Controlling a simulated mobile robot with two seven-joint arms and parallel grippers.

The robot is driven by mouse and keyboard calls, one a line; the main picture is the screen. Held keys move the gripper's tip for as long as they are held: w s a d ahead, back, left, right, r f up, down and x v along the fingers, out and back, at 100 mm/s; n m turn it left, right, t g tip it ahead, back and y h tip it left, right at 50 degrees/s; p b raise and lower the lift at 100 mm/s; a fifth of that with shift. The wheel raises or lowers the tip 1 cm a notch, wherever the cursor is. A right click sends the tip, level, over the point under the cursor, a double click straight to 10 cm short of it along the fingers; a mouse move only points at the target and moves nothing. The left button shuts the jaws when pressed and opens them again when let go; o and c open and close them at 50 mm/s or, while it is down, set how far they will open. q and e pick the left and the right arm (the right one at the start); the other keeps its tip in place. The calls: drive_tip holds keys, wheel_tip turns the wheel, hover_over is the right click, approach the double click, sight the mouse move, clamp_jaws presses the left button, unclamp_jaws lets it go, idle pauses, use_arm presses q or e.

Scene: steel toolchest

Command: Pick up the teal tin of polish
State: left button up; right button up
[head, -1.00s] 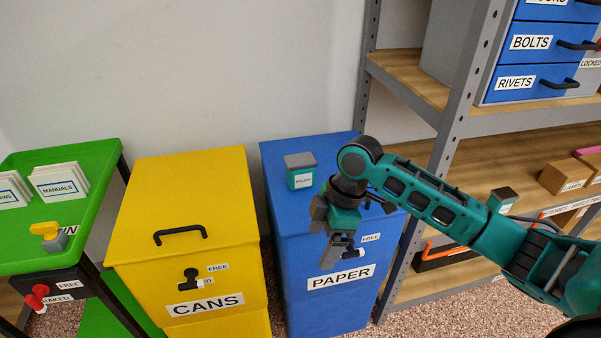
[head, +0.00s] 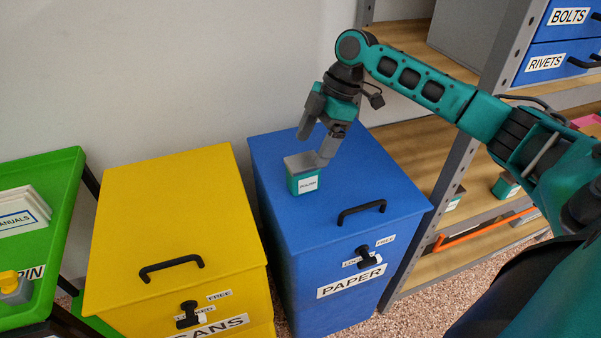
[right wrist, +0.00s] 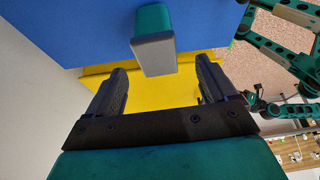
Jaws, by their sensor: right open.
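The teal tin of polish (head: 303,176), with a grey lid and a white label, stands upright on top of the blue PAPER bin (head: 372,173). My right gripper (head: 316,142) is above and just behind the tin in the head view, its fingers pointing down. In the right wrist view the tin (right wrist: 152,40) lies ahead of the open right fingers (right wrist: 161,83), roughly centred between them, with nothing in the grip. Whether a finger touches the tin cannot be told.
The yellow CANS bin (head: 175,215) stands left of the blue bin, with a black handle (head: 171,267) on its lid. The blue bin has a black handle (head: 361,211) near its front edge. A metal shelf rack (head: 470,140) stands to the right, a wall behind.

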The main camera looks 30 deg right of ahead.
sight(306, 161)
drive_tip(key=x, duration=0.4)
drive_tip(key=shift+b, duration=0.3)
drive_tip(key=x, duration=0.1)
drive_tip(key=b+x, duration=0.1)
drive_tip(key=x, duration=0.2)
drive_tip(key=shift+w+d+f, duration=0.2)
drive_tip(key=shift+d, duration=0.05)
drive_tip(key=shift+a+f, duration=0.2)
drive_tip(key=shift+f, duration=0.2)
drive_tip(key=shift+c, duration=0.3)
drive_tip(key=c, duration=1.1)
